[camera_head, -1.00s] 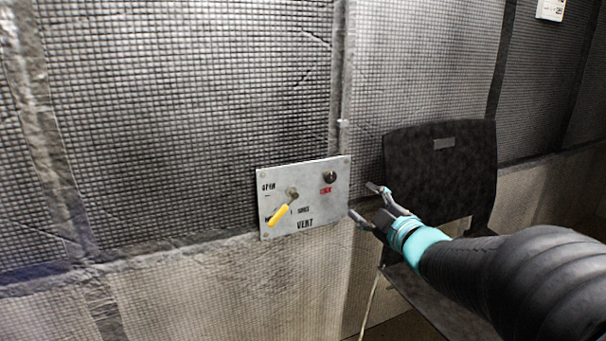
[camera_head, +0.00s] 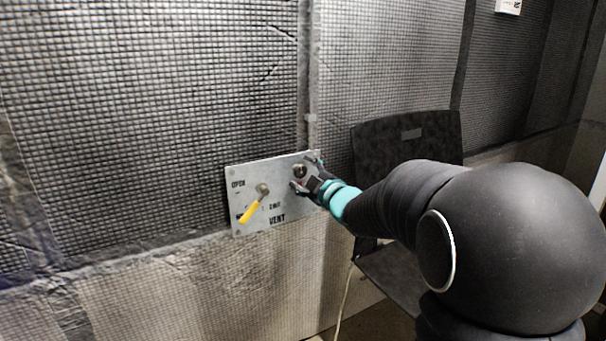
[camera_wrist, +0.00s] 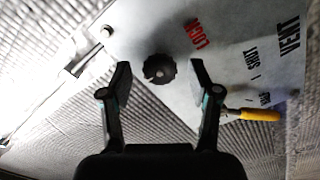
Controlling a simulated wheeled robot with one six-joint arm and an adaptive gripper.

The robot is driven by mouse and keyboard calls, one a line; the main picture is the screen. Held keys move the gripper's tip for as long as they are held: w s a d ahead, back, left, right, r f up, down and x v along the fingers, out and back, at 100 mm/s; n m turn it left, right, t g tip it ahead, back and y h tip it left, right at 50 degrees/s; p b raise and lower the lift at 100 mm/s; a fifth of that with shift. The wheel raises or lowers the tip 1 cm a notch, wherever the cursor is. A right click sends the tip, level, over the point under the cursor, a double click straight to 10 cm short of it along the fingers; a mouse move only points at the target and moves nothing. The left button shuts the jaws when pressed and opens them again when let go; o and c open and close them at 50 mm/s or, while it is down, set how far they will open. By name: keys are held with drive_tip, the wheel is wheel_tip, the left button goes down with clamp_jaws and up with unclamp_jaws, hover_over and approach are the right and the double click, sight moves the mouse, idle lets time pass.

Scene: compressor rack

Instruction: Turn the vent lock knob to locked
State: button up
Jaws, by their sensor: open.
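The vent lock knob (camera_head: 299,171) is a small black round knob at the upper right of the grey VENT panel (camera_head: 277,210). In the wrist view the knob (camera_wrist: 159,68) lies between and just beyond the two fingertips, near a red LOCK label (camera_wrist: 196,34). My gripper (camera_head: 305,173) is open at the panel's right side, one finger on each side of the knob. It also shows in the wrist view (camera_wrist: 160,78), with a gap between each finger and the knob. I cannot tell whether the fingers reach around it in depth.
A yellow-handled lever (camera_head: 250,212) sits left of the knob on the same panel and shows right of my fingers in the wrist view (camera_wrist: 258,114). A black chair (camera_head: 408,140) stands right of the panel. The meshed wall around the panel is clear.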

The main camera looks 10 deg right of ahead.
drive_tip(key=shift+w+a, duration=0.1)
drive_tip(key=shift+w, duration=0.3)
drive_tip(key=shift+c, duration=0.3)
drive_tip(key=c, duration=1.1)
